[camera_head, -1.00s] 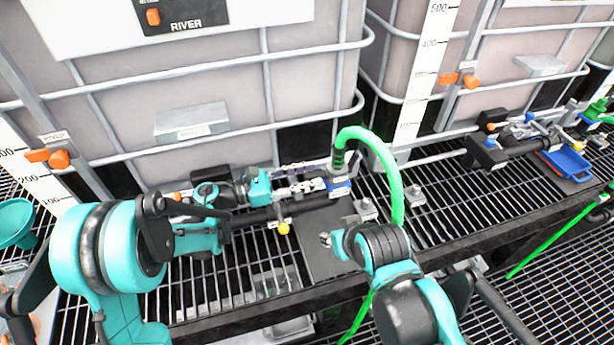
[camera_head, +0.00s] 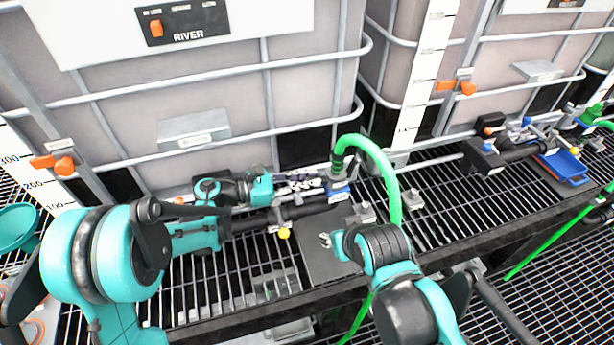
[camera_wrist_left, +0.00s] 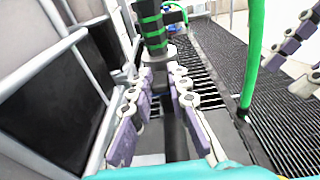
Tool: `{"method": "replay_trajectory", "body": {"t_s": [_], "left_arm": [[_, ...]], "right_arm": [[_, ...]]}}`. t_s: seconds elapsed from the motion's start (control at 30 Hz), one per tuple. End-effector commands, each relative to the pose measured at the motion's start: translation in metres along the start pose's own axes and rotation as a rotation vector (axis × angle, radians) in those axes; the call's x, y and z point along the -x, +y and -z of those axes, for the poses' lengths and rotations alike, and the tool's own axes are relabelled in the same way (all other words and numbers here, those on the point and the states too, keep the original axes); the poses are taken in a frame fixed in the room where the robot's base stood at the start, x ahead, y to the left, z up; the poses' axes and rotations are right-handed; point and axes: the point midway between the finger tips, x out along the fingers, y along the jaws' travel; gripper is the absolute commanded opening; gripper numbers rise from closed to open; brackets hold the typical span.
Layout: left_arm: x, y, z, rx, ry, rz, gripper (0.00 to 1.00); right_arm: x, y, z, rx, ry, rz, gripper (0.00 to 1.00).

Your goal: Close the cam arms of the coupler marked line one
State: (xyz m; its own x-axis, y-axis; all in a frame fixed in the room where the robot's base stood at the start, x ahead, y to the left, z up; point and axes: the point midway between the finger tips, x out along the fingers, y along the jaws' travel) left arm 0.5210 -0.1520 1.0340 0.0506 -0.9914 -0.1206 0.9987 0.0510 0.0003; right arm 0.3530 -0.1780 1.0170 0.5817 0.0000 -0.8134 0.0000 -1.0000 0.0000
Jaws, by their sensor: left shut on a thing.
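The coupler (camera_head: 338,186) stands upright at the end of a dark pipe, with a blue labelled piece at its base and a green hose (camera_head: 380,155) rising from its top. In the left wrist view its green-banded body (camera_wrist_left: 153,30) stands straight ahead. My left gripper (camera_head: 322,183) reaches it from the left. In the left wrist view its purple-padded fingers (camera_wrist_left: 160,62) are shut about the coupler's grey lower part. The cam arms are too small and covered to tell apart.
Caged tanks stand close behind the coupler. A yellow-knobbed valve (camera_head: 284,233) sits on the pipe below my left gripper. Another pipe assembly and a blue tray (camera_head: 563,166) are at the far right.

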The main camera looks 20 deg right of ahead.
Motion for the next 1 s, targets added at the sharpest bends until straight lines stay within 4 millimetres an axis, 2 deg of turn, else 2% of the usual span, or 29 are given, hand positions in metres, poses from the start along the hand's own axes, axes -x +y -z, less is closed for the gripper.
{"method": "replay_trajectory", "body": {"t_s": [0.03, 0.1, 0.5, 0.7, 1.0], "left_arm": [[0.0, 0.0, -0.008, 0.0, 0.034, 0.0, 0.0], [-0.001, -0.001, -0.012, -0.001, 0.089, 0.001, 0.0], [-0.011, -0.001, -0.028, -0.003, 0.464, 0.003, 0.0], [-0.018, -0.001, -0.032, -0.003, 0.64, 0.003, 0.0], [-0.026, 0.0, -0.034, -0.002, 0.837, 0.001, 0.0]], "right_arm": [[0.009, 0.0, 0.007, 0.0, 0.0, 0.0, 0.38], [0.017, 0.0, 0.013, 0.0, 0.0, 0.0, 0.38], [0.062, 0.0, 0.044, 0.0, 0.0, 0.0, 0.38], [0.078, 0.0, 0.056, 0.0, 0.0, 0.0, 0.38], [0.091, 0.0, 0.065, 0.0, 0.0, 0.0, 0.38]]}}
